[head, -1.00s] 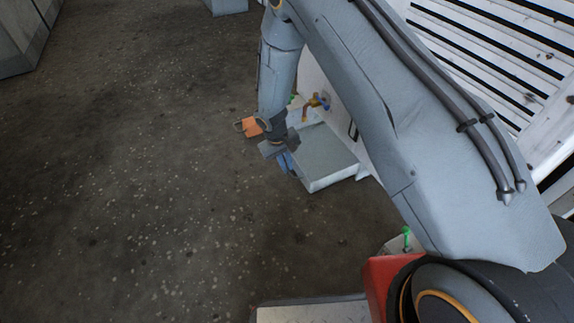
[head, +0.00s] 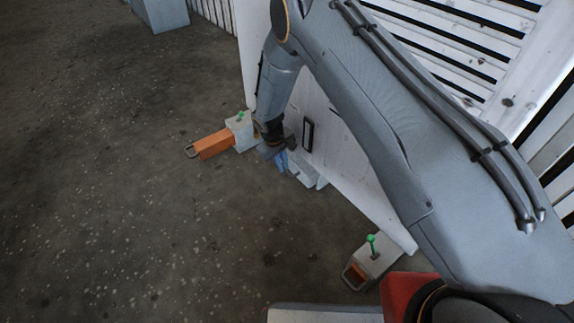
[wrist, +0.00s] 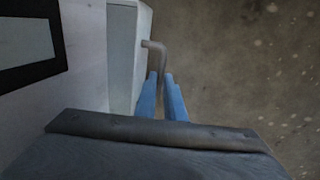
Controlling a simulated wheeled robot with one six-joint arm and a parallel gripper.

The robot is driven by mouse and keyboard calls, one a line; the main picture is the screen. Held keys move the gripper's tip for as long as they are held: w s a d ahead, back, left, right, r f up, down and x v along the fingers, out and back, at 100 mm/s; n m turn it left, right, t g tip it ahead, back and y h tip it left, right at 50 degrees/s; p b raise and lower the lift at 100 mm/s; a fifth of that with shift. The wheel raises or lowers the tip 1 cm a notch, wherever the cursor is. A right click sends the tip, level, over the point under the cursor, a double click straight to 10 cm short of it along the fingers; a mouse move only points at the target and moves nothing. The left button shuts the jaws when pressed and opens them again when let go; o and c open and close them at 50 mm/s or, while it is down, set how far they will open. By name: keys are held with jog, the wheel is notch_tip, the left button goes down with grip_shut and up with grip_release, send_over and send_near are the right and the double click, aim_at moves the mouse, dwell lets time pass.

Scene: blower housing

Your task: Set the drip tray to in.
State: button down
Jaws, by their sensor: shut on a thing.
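The drip tray (head: 308,173) is a pale grey, shallow tray low on the white housing panel. Only a short length of it stands out from the panel in the head view, and my gripper and arm partly cover it. In the wrist view its pale front (wrist: 124,55) carries a grey-brown bent handle (wrist: 157,50). My gripper (head: 284,164) is at the tray's outer end. Its blue fingers (wrist: 162,92) are shut on the handle, one on each side of it.
An orange piece with a wire handle (head: 213,145) sticks out of a grey block with a green knob (head: 241,118). A similar block with a green knob (head: 373,249) sits nearer. A black-framed slot (head: 308,134) is on the panel. The concrete floor at left is clear.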

jog(key=shift+w+d, duration=0.1)
jog(key=shift+d, duration=0.1)
jog(key=c, duration=1.8)
grip_release()
jog(key=shift+w+d, duration=0.1)
jog(key=shift+d, duration=0.1)
jog(key=shift+c, duration=0.2)
jog(key=shift+a, duration=0.15)
jog(key=shift+a, duration=0.1)
notch_tip(320, 180, up, 8)
jog(key=s+a+p, duration=0.1)
jog(key=p, duration=0.2)
jog(key=shift+f, duration=0.2)
jog(key=shift+s+r, duration=0.1)
